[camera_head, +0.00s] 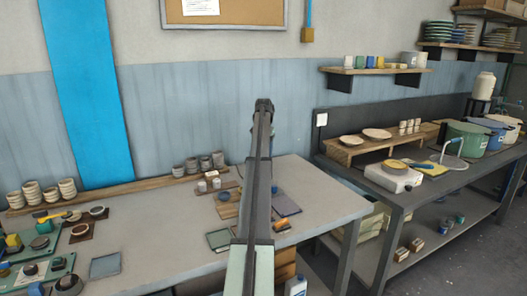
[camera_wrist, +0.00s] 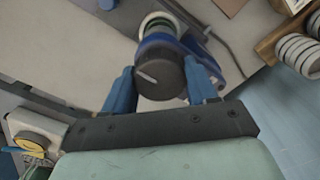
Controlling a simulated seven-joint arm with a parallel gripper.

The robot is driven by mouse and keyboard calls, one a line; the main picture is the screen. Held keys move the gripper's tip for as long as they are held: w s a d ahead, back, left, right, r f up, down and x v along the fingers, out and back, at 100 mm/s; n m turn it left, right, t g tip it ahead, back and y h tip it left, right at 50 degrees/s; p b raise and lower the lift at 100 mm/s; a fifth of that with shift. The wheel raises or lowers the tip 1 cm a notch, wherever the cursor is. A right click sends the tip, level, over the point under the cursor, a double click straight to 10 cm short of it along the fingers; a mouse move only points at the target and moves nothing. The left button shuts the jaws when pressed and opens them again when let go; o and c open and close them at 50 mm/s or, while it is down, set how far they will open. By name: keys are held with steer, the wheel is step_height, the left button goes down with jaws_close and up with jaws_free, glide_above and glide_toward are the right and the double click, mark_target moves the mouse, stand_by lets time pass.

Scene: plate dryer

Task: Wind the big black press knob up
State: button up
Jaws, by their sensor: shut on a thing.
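The big black press knob (camera_wrist: 158,72) shows in the wrist view as a dark round cap with a pale line on its face. My gripper (camera_wrist: 161,84) has a blue finger on each side of the knob and is shut on it. Below the knob are a blue press part and a pale round piece (camera_wrist: 158,24), partly hidden by the knob. In the head view my arm stands up the middle, and I cannot make out the knob or the fingertips there.
The left table (camera_head: 180,235) holds stacked cups (camera_head: 67,188), small dishes and a green tray with tools at its left. Small cups (camera_head: 205,164) stand at its back. A dark bench (camera_head: 425,195) at right carries plates, a pale box (camera_head: 393,178) and bins. Bare tabletop lies left of my arm.

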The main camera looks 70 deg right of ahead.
steer(key=o, duration=1)
steer(key=shift+o, duration=0.2)
step_height(320, 180, up, 14)
steer(key=shift+f, duration=0.1)
stand_by(0.4)
